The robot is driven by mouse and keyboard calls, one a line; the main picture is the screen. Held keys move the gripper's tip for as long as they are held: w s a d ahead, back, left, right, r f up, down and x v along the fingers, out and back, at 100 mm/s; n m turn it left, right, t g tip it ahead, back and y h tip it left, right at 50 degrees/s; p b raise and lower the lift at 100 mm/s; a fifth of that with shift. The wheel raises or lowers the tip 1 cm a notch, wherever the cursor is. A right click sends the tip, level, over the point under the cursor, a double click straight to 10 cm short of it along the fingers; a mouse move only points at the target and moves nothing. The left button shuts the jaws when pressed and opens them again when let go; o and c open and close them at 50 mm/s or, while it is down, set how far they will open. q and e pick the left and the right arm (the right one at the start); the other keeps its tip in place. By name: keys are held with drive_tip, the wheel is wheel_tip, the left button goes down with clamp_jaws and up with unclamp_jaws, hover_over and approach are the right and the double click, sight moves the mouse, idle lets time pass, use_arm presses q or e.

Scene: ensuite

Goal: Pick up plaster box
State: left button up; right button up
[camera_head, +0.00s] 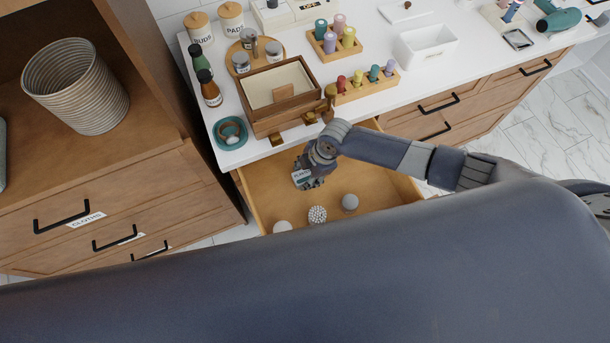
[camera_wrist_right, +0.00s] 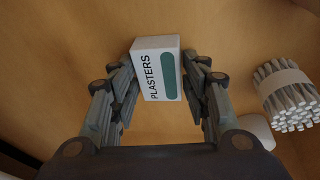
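The plaster box (camera_wrist_right: 158,72) is a small white carton with a green patch and the word PLASTERS. In the head view the plaster box (camera_head: 301,177) shows at my right gripper (camera_head: 308,176), inside the open drawer. In the right wrist view the two fingers of my right gripper (camera_wrist_right: 160,75) are on either side of the box, close against its sides, and appear shut on it. Whether the box touches the drawer floor cannot be told. My left gripper is not in view.
The open wooden drawer (camera_head: 265,190) also holds a bundle of white swabs (camera_head: 317,214) and a grey round item (camera_head: 350,202). The white counter (camera_head: 285,150) above carries a wooden box (camera_head: 280,95) near its edge. A wooden cabinet (camera_head: 110,195) stands at left.

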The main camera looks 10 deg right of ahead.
drive_tip(key=shift+c, duration=1)
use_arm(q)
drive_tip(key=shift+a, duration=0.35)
use_arm(e)
drive_tip(key=shift+r, duration=0.1)
